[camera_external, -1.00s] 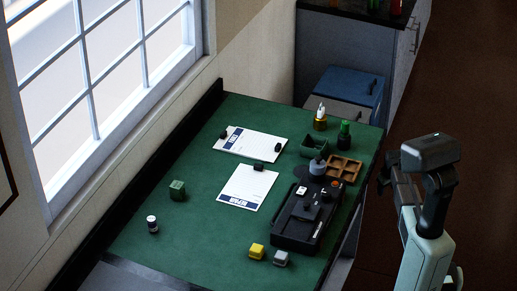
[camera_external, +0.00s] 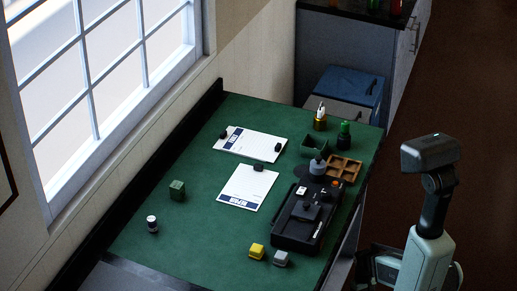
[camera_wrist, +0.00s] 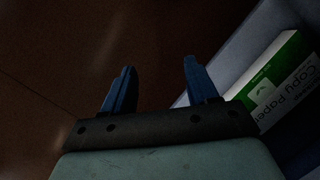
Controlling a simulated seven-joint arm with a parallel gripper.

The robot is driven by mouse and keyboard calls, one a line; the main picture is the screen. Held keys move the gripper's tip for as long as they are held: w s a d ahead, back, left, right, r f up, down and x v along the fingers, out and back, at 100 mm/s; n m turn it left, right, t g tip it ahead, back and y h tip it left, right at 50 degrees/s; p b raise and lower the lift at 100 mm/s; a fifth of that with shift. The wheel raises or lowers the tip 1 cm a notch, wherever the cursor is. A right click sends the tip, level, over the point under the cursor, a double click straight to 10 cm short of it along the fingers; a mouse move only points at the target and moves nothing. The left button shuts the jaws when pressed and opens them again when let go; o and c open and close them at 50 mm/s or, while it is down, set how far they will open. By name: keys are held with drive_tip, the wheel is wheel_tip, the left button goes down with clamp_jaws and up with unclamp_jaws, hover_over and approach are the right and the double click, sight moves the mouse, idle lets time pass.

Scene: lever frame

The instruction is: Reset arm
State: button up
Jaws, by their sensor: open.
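My gripper (camera_wrist: 161,88) shows in the wrist view with its two blue fingers wide apart and nothing between them. Below the fingers is dark brown floor. In the external view my arm stands to the right of the green table, clear of it. The gripper's fingers cannot be made out there. A black lever frame (camera_external: 291,234) lies on the right part of the table, away from my arm.
A copy paper pack (camera_wrist: 282,75) is right of my fingers in the wrist view.

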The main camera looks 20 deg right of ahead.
drive_tip(key=s+a+f+g, duration=0.1)
drive_tip(key=s+a+g, duration=0.2)
drive_tip(key=s, duration=1.4)
drive_tip(key=shift+s+a, duration=0.4)
drive_tip(key=shift+a, duration=0.6)
